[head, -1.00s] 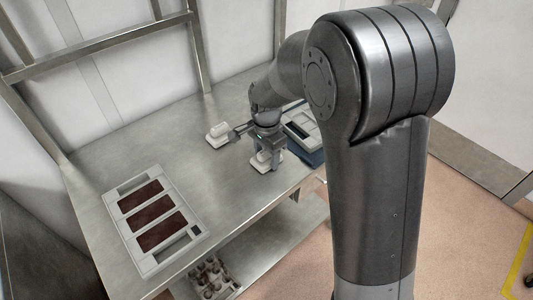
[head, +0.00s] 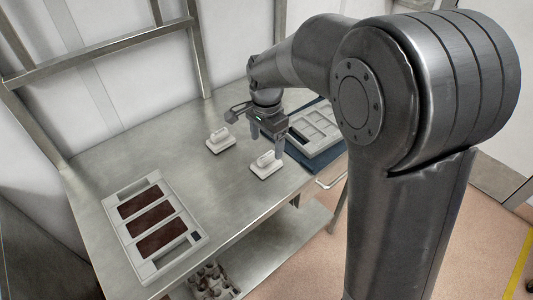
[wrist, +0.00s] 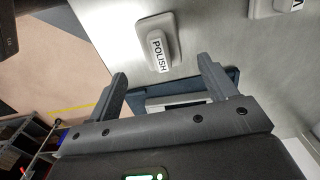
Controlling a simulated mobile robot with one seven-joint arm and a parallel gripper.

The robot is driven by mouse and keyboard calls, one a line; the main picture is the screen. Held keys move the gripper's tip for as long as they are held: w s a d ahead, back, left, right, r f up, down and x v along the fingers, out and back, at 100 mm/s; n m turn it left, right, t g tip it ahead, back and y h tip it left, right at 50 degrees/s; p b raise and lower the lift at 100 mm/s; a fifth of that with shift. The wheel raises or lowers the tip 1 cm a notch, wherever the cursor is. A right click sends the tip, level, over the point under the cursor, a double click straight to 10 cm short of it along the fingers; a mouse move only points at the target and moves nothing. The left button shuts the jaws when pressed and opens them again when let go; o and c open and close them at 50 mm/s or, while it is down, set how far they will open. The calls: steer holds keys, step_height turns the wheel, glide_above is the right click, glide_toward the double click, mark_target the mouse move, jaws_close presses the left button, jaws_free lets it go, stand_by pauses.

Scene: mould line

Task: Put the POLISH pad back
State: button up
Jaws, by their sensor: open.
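The POLISH pad (wrist: 158,50), a pale block with a raised handle labelled POLISH, stands upright on the metal table in the wrist view. In the head view it is the pad (head: 265,166) nearer the table's front edge. My gripper (head: 268,145) is open and empty, above and just behind this pad. In the wrist view the open fingers (wrist: 162,72) point toward the pad, which lies beyond their tips and apart from them. A second pad (head: 220,140) stands to the left; part of its label shows in the wrist view (wrist: 270,7).
A grey tray (head: 196,240) with dark brown filled sections lies on the left of the table. A grey compartmented mould (head: 316,130) lies on a blue mat (head: 304,160) at right. Bare table lies between the left tray and the pads. A shelf below holds small items.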

mark_target(267, 156)
steer(key=shift+r, duration=2.25)
steer(key=s+d+r+n+t, duration=0.35)
steer(key=s+d+r, duration=0.35)
steer(key=s+d, duration=0.4)
steer(key=s+d+n+t, duration=0.2)
steer(key=s+d+n, duration=0.3)
steer(key=s+d, duration=0.3)
steer(key=shift+s+f, duration=0.35)
steer(key=shift+s, duration=0.75)
steer(key=shift+n, duration=0.25)
